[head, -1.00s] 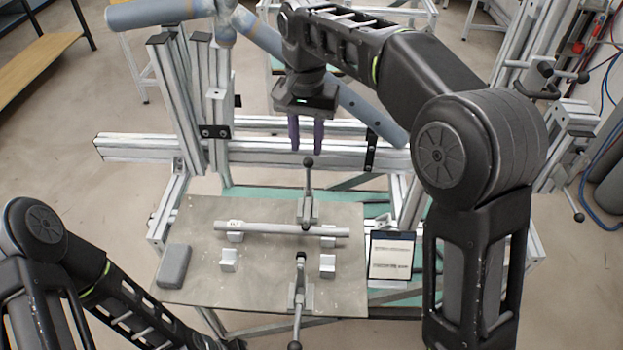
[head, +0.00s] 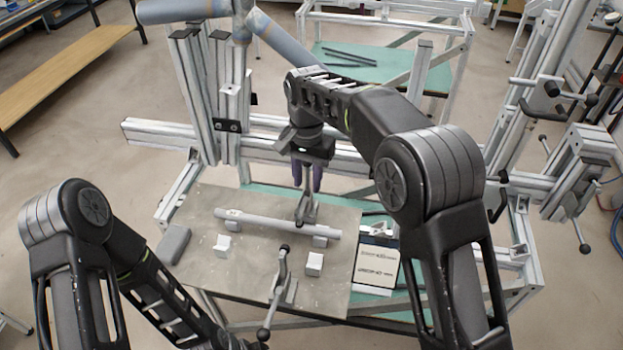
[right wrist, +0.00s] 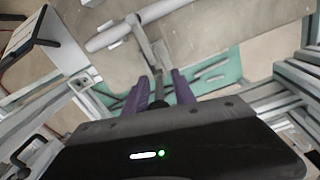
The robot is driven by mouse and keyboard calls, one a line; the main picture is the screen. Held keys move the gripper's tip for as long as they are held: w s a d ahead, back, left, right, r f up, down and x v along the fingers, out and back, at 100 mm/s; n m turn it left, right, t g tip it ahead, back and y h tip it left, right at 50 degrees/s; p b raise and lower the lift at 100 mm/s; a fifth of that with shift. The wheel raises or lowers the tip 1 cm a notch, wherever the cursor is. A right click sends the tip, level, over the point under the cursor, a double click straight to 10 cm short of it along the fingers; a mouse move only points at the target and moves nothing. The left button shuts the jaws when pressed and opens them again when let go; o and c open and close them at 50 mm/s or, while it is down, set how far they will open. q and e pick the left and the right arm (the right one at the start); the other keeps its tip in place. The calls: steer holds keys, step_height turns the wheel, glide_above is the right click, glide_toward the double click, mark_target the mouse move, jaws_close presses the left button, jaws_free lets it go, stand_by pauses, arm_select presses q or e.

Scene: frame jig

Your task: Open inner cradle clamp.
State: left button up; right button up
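A toggle clamp (head: 307,210) stands at the far side of the grey plate (head: 215,260), its handle upright. It reaches the grey tube (head: 265,224), which lies across cradle blocks. My right gripper (head: 307,182) points down at the handle, with a purple finger on each side of it. In the right wrist view the handle (right wrist: 147,50) runs up between the fingers (right wrist: 157,90), with gaps visible on both sides, so the gripper looks open. A second clamp (head: 281,288) stands at the near side, its handle slanting towards me. My left gripper is out of view below the frame.
Two small metal blocks (head: 314,263) and a dark grey block (head: 174,243) sit on the plate. A tablet-like panel (head: 377,263) stands at its right. An aluminium beam (head: 265,150) runs behind the plate, close to my right gripper.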

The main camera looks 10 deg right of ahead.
steer(key=shift+c, duration=0.4)
jaws_close()
stand_by(0.9)
